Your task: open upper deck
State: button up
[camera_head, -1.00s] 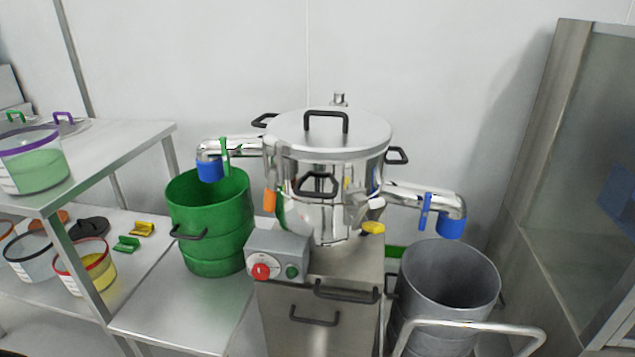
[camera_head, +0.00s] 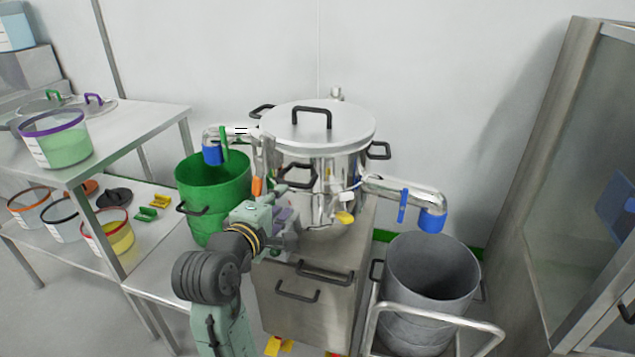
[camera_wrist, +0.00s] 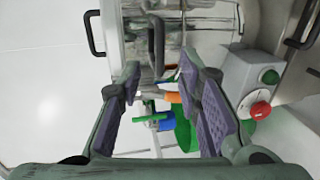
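The steel sieve vessel (camera_head: 322,175) stands on its cabinet, with a flat lid (camera_head: 335,118) on top. A black handle (camera_head: 299,176) is on the front of its upper deck; in the wrist view a black handle (camera_wrist: 156,45) lies just beyond the fingertips. An orange clamp lever (camera_head: 257,187) is at the vessel's left and a yellow one (camera_head: 345,217) at its right front. The orange lever also shows between the fingers in the wrist view (camera_wrist: 173,97). My gripper (camera_head: 286,207) is open and empty in front of the vessel, fingers apart (camera_wrist: 170,80). My arm hides part of the control box.
A green bin (camera_head: 213,190) stands under the left spout, a grey bin (camera_head: 432,275) in a trolley under the right spout (camera_head: 405,187). The control box (camera_wrist: 248,85) is close beside the fingers. A shelf table (camera_head: 125,140) with tubs is at left, a glass cabinet (camera_head: 560,200) at right.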

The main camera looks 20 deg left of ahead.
aim_at(294, 186)
jog(key=p+x, duration=0.1)
jog(key=x, duration=0.9)
jog(key=shift+w+a+f+p, duration=0.1)
jog(key=shift+w+a+p, duration=0.05)
jog(key=shift+w+p, duration=0.15)
jog(key=shift+s, duration=0.1)
jog(key=shift+c, duration=0.6)
grip_shut()
